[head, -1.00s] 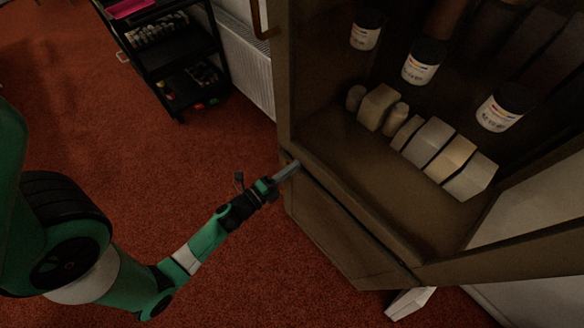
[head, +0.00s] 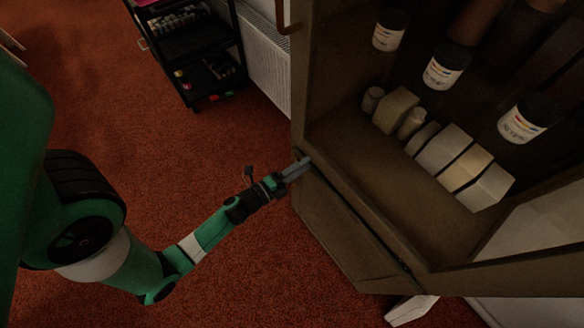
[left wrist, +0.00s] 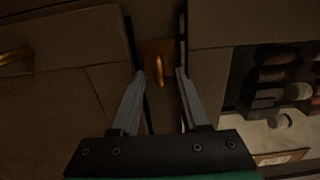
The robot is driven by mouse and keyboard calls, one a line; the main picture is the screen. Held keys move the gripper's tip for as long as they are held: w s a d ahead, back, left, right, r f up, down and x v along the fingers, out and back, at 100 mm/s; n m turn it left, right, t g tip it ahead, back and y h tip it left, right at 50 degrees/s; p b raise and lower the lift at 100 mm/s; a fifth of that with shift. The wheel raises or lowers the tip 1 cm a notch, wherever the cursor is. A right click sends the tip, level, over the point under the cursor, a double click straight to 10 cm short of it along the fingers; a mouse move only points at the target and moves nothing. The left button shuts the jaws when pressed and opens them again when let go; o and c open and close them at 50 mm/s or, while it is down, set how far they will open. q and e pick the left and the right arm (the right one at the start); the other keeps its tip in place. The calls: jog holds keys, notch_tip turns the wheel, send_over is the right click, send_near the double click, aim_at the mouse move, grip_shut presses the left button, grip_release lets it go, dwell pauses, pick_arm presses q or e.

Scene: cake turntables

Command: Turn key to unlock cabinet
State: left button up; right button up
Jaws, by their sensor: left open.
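The brown cabinet (head: 340,235) stands at the right of the head view, with its shelf compartment open. In the left wrist view a small brass-coloured key (left wrist: 159,70) sits on a brass-coloured plate in the cabinet front. My left gripper (head: 306,166) is at the cabinet's near left edge. In the left wrist view its two fingers (left wrist: 160,74) are apart, and the key shows between and just beyond the fingertips. I cannot tell whether they touch it. The key is not discernible in the head view. My right gripper is not in view.
White labelled jars (head: 445,68) and pale blocks (head: 443,148) stand inside the cabinet. A brass-coloured handle (left wrist: 14,56) is at the left of the wrist view. A black cart (head: 196,55) and a radiator (head: 266,60) are at the back. Red carpet (head: 90,110) is open on the left.

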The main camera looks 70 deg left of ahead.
pick_arm(q)
jog(key=p+v, duration=0.4)
jog(key=v, duration=0.7)
jog(key=shift+s, duration=0.1)
